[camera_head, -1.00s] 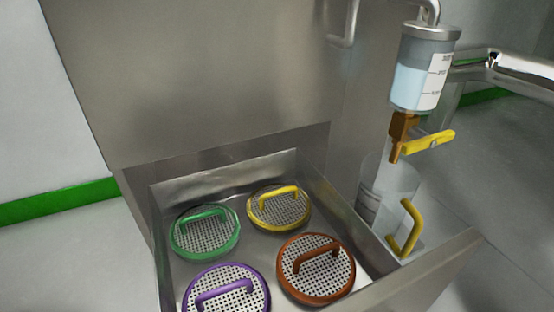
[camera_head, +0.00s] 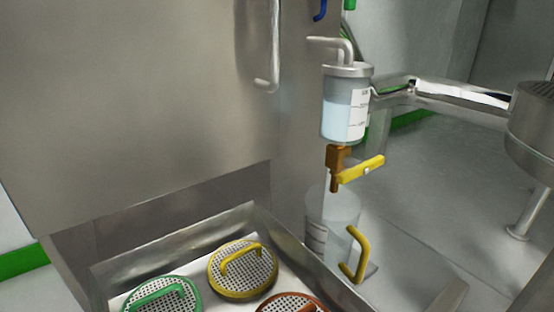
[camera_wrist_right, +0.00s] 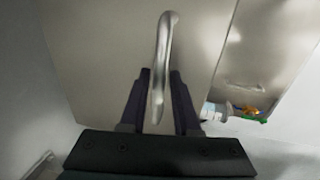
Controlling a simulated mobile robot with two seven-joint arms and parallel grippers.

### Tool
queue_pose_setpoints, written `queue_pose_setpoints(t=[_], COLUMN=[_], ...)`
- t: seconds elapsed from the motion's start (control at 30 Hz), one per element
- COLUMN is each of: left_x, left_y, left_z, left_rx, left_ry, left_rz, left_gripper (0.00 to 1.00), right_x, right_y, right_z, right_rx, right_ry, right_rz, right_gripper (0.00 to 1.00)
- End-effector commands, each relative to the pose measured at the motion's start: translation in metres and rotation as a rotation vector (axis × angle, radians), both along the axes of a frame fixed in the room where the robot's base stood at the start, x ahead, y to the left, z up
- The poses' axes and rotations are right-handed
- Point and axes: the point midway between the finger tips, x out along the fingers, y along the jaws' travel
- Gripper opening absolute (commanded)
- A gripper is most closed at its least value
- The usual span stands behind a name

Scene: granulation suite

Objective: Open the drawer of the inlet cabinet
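In the head view a drawer (camera_head: 170,244) stands pulled out from a grey steel cabinet (camera_head: 130,110). A green-rimmed sieve (camera_head: 165,297), a yellow-rimmed sieve (camera_head: 243,270) and a partly cut-off brown-rimmed sieve (camera_head: 292,304) lie inside it. A vertical metal handle (camera_head: 272,50) is on the cabinet above. In the right wrist view my right gripper (camera_wrist_right: 160,78) has its dark fingers either side of a bar handle (camera_wrist_right: 163,50) on a steel panel (camera_wrist_right: 100,45). The fingers look apart, with gaps beside the bar. I cannot tell which handle this is. My left gripper is not in view.
Right of the drawer, a liquid-filled vessel (camera_head: 346,105) with a yellow valve lever (camera_head: 361,169) hangs above a clear jug (camera_head: 335,216) with a yellow handle. A metal pipe (camera_head: 450,93) runs behind. A round steel container (camera_head: 533,125) stands at far right. Grey floor (camera_head: 430,200) is open between.

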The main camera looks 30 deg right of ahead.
Motion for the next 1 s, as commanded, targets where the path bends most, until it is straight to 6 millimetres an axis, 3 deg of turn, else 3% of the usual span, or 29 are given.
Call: queue_pose_setpoints(t=[0.13, 0.47, 0.8, 1.0], left_x=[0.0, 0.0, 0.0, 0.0], left_y=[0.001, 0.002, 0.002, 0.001], left_z=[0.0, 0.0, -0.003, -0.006], left_rx=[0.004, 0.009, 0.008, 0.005], left_ry=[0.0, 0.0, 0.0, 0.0], left_rz=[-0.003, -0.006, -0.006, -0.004], left_gripper=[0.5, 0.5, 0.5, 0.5], right_x=[0.0, -0.008, -0.071, -0.094], right_y=[0.0, 0.0, -0.002, -0.003], right_z=[0.0, 0.0, 0.012, 0.018], right_rx=[0.0, 0.0, -0.001, 0.0], right_ry=[0.001, 0.005, 0.008, 0.004], right_rz=[0.0, 0.0, 0.002, 0.001], right_gripper=[0.47, 0.47, 0.47, 0.47])
